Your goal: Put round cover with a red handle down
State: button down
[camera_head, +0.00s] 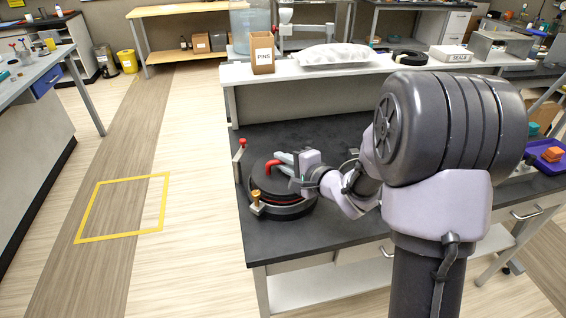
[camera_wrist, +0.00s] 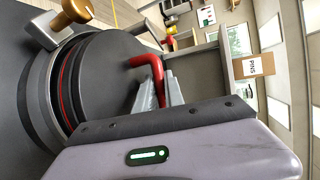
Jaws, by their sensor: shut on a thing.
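The round cover (camera_head: 264,178) is a dark disc with a red handle (camera_head: 272,165). It sits over a dark ring-shaped port (camera_head: 290,210) on the bench; a red band shows at the rim below it. In the wrist view the cover (camera_wrist: 100,80) fills the left half, with the red handle (camera_wrist: 150,68) rising from it. My gripper (camera_head: 282,160) is shut on the red handle, and its fingers also show in the wrist view (camera_wrist: 160,92). Whether the cover rests fully on the port I cannot tell. My arm hides part of the bench.
A red-knobbed lever (camera_head: 241,148) stands behind the port and a brass-coloured knob (camera_head: 256,205) at its front. A shelf behind holds a PINS box (camera_head: 262,55) and a white bag (camera_head: 333,55). The dark bench top (camera_head: 320,240) is clear in front.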

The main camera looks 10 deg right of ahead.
jog(key=c, duration=1.4)
grip_release()
jog(key=shift+f, duration=0.15)
jog(key=shift+c, duration=0.2)
jog(key=s+d+r+n+g+h+p, duration=0.1)
jog(key=s+d+r+n+h+p, duration=0.25)
jog(key=s+d+r+h, duration=0.55)
jog(key=s+a+r+n+g+y, duration=0.1)
jog(key=s+a, duration=0.3)
jog(key=s, duration=0.4)
jog(key=s+a+r+n+g+y, duration=0.1)
jog(key=s+a+n+g+y, duration=0.1)
jog(key=s, duration=0.6)
jog(key=s+a+r+n+g+y, duration=0.1)
jog(key=s+a+n+g+y, duration=0.1)
jog(key=s+a, duration=0.5)
jog(key=shift+s+r+n+g+p, duration=0.2)
jog(key=shift+s+n+g+p, duration=0.15)
jog(key=shift+s+n+g, duration=0.45)
